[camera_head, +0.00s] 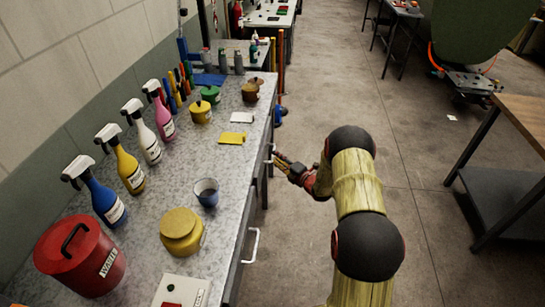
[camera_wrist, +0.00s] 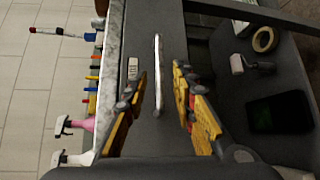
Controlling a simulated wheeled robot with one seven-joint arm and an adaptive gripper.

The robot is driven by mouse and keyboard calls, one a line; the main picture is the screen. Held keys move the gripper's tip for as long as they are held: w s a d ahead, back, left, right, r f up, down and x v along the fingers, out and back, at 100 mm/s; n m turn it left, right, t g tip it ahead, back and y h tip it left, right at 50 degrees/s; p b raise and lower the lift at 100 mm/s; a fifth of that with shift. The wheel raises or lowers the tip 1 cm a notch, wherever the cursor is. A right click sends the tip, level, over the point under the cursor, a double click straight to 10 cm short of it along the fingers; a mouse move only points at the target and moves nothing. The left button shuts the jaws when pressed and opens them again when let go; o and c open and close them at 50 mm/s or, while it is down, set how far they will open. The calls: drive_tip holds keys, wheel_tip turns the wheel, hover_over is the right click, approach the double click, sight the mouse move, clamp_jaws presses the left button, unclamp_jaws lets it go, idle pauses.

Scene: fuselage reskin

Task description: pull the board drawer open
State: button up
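The drawer fronts run along the right side of the grey speckled workbench (camera_head: 223,172). A pale bar handle (camera_wrist: 158,68) sits on a dark front with a small white label (camera_wrist: 133,68) beside it in the wrist view. My gripper (camera_head: 283,162) is at the bench's side by the farther handle (camera_head: 270,153). In the wrist view, my gripper (camera_wrist: 160,88) is open, with one yellow finger on each side of the bar. I cannot tell whether the fingers touch it. The front looks closed; its label is too small to read.
A nearer handle (camera_head: 252,246) is on the same bench side. Spray bottles (camera_head: 131,167), a red waste bin (camera_head: 80,256) and yellow pots (camera_head: 181,232) stand on top. A dark surface holds a tape roll (camera_wrist: 263,39) and roller (camera_wrist: 250,64). A wooden table (camera_head: 525,118) stands right; the floor between is clear.

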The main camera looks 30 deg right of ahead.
drive_tip(key=shift+b+x, duration=0.45)
drive_tip(key=shift+x, duration=1.5)
drive_tip(key=shift+c, duration=0.4)
clamp_jaws()
